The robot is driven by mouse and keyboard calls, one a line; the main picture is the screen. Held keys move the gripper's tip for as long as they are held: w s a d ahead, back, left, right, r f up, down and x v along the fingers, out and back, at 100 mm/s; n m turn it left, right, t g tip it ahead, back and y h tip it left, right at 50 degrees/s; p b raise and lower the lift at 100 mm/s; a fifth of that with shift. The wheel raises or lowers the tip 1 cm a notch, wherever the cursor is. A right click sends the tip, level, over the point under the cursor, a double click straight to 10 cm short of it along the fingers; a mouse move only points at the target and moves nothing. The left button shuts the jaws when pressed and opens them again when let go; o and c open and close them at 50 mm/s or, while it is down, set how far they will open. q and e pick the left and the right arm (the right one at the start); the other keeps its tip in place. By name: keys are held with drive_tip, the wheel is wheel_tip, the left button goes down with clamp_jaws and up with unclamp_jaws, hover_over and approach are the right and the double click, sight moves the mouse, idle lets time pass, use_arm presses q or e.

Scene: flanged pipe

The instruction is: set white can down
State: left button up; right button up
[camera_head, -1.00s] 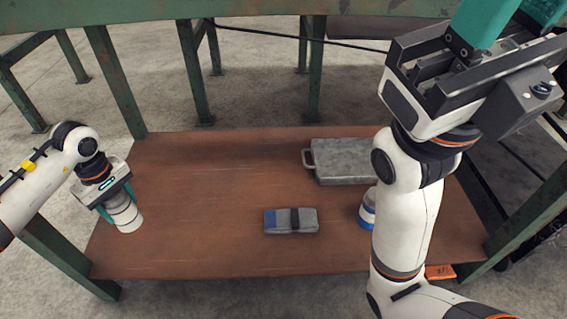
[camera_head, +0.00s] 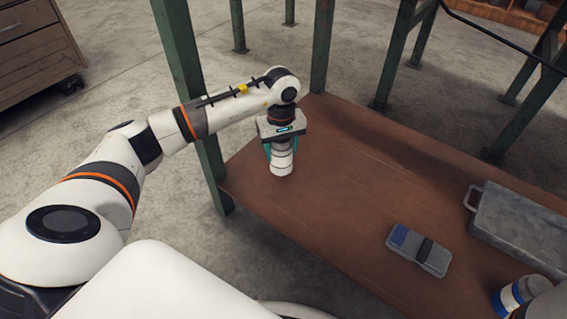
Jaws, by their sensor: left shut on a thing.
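The white can (camera_head: 281,163) is upright at the left end of the brown shelf (camera_head: 330,190). My left gripper (camera_head: 281,150) is above it, with its teal fingers closed around the can's upper part. The can's base looks to be at or very near the shelf surface; I cannot tell whether it touches. The gripper hides the can's top. My right gripper is not in view.
A grey and blue block (camera_head: 418,250) with a dark band lies mid-shelf. A grey metal box with a handle (camera_head: 520,222) is at the right. A blue and white can (camera_head: 510,296) is at lower right. Green posts (camera_head: 183,80) frame the shelf. The shelf around the white can is clear.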

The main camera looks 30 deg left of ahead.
sight(282, 158)
use_arm(q)
wheel_tip(282, 158, down, 4)
drive_tip(key=shift+r+b, duration=0.1)
drive_tip(key=shift+b, duration=1.15)
drive_tip(key=shift+r, duration=0.15)
drive_tip(key=shift+f, duration=0.2)
drive_tip(key=o, duration=1.2)
drive_tip(key=shift+r, duration=0.1)
